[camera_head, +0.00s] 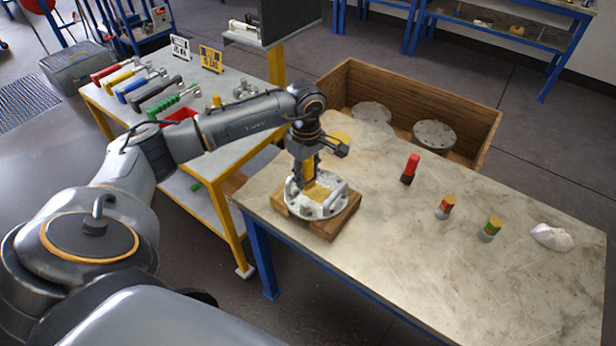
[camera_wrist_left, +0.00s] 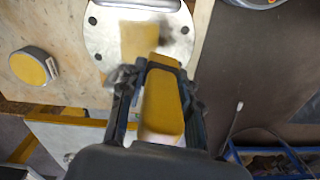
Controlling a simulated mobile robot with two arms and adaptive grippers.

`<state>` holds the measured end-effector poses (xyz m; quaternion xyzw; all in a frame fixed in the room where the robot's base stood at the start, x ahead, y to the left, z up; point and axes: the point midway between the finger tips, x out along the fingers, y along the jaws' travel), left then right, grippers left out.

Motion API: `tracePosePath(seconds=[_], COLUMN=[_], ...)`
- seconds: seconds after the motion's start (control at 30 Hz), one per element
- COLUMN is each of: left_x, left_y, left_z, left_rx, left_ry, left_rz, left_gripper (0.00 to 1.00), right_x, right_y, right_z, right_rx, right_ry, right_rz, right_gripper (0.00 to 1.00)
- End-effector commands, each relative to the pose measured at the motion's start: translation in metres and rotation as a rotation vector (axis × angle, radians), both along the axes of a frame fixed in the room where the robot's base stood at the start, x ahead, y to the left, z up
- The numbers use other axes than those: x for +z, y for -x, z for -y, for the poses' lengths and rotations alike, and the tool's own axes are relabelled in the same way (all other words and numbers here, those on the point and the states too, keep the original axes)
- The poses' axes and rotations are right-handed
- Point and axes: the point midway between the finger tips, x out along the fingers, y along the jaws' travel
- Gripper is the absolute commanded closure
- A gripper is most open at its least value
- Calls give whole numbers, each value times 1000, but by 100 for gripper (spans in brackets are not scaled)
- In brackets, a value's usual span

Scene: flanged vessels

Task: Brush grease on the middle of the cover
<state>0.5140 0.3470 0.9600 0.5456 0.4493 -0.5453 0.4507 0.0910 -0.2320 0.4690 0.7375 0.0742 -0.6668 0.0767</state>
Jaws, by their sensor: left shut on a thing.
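The pale grey round cover (camera_head: 333,208) with bolt holes lies on a wooden block on the table. It also shows in the wrist view (camera_wrist_left: 100,36), with a yellow patch (camera_wrist_left: 138,40) across its middle. My left gripper (camera_head: 307,168) is above the cover, shut on a yellow-handled brush (camera_wrist_left: 163,100). The handle also shows in the head view (camera_head: 308,174). Beyond the handle's tip is a blurred dark spot; whether the bristles touch the cover I cannot tell. A round tin with a yellow top (camera_wrist_left: 33,66) stands beside the cover. My right gripper is not in view.
The wooden block (camera_head: 328,230) is near the table's front left corner. A red-capped bottle (camera_head: 410,169), two small cans (camera_head: 445,207) (camera_head: 490,229) and a white cloth (camera_head: 551,237) stand to the right. Behind is a wooden crate (camera_head: 470,100) with round flanges. A tool bench (camera_head: 128,120) is at left.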

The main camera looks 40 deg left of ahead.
Motion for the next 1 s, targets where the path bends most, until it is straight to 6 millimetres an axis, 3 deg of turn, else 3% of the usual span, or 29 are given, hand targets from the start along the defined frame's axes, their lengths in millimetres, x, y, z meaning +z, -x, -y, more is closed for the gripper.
tracePosePath(seconds=[0.23, 0.83, 1.0], left_x=[21, 22, 34], left_y=[0, 1, 6], left_z=[-2, -1, 27], left_rx=[7, 2, -160], left_ry=[1, 1, 12], left_rz=[1, 1, 15], left_gripper=[98, 98, 98], right_x=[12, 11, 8], right_y=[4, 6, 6], right_z=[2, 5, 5], right_rx=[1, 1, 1], right_ry=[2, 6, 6], right_rz=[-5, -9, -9], right_gripper=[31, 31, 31])
